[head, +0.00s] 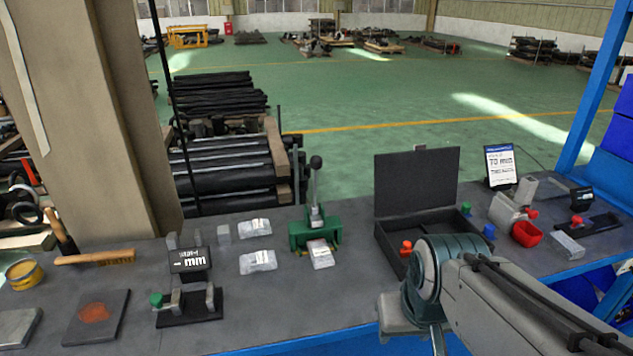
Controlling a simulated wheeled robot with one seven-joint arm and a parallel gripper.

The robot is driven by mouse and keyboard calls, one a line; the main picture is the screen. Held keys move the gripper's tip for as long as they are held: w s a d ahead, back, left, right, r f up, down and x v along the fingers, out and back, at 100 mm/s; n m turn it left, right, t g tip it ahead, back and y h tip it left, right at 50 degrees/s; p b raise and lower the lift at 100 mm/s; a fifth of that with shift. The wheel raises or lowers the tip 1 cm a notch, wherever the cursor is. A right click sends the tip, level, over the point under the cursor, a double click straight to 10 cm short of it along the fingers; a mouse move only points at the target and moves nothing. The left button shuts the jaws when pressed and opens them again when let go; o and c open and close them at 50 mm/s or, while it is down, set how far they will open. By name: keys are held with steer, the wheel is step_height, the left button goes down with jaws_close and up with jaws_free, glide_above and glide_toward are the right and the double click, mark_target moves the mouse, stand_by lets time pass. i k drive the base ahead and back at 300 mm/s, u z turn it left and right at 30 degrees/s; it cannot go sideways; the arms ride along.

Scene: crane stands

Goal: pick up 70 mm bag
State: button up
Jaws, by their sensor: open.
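Three clear bags with white labels lie on the dark bench in the head view. One bag (254,228) is at the back, a second bag (258,262) lies in front of it, and a third bag (320,254) lies at the foot of the green lever press (313,226). Their labels are too small to read, so I cannot tell which is the 70 mm bag. A tablet (501,166) at the back right reads "70 mm". My arm reaches in from the lower right, to the right of the bags. My gripper's fingers do not show.
An open black case (416,184) with a red knob stands right of the press. The front middle is clear.

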mark_target(319, 251)
steer(key=u, duration=2.95)
steer(key=k, duration=1.15)
steer(key=z, duration=1.45)
steer(key=i, duration=1)
